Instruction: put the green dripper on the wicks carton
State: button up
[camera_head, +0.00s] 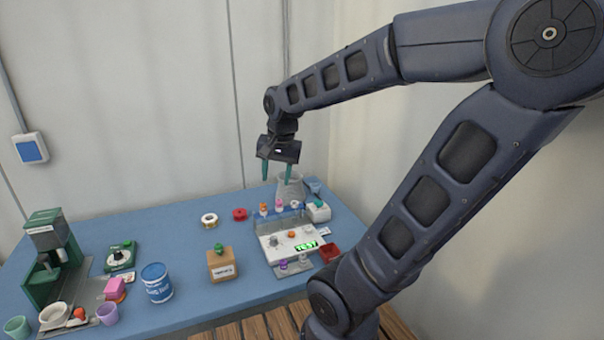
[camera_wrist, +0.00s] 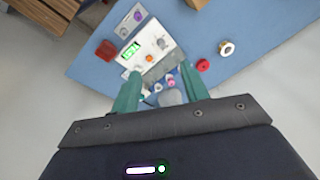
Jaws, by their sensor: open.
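A small green piece (camera_head: 218,247), which looks like the green dripper, sits on top of a brown carton (camera_head: 222,268) near the table's front middle. The carton has a white label that I cannot read for sure. Another small green piece (camera_head: 320,203) shows on a small white box (camera_head: 318,214) at the back right. I cannot tell for certain which box is the wicks carton. My gripper (camera_head: 276,172) is open and empty, high above the back right of the table. In the wrist view its fingers (camera_wrist: 160,72) point down toward the small bottles.
A white device (camera_head: 290,245) with a lit green display stands below a rack of small bottles (camera_head: 279,205). A glass jar (camera_head: 291,188) is under my gripper. A red box (camera_head: 329,252), tape roll (camera_head: 209,220), blue tin (camera_head: 157,283) and green machine (camera_head: 52,255) surround open blue tabletop.

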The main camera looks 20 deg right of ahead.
jog(key=s+d+r+n+t, duration=0.2)
jog(key=s+d+n, duration=0.2)
jog(key=s, duration=0.3)
jog(key=shift+d+r+n+h, duration=0.25)
jog(key=shift+d+n+h, duration=0.15)
jog(key=shift+n, duration=0.4)
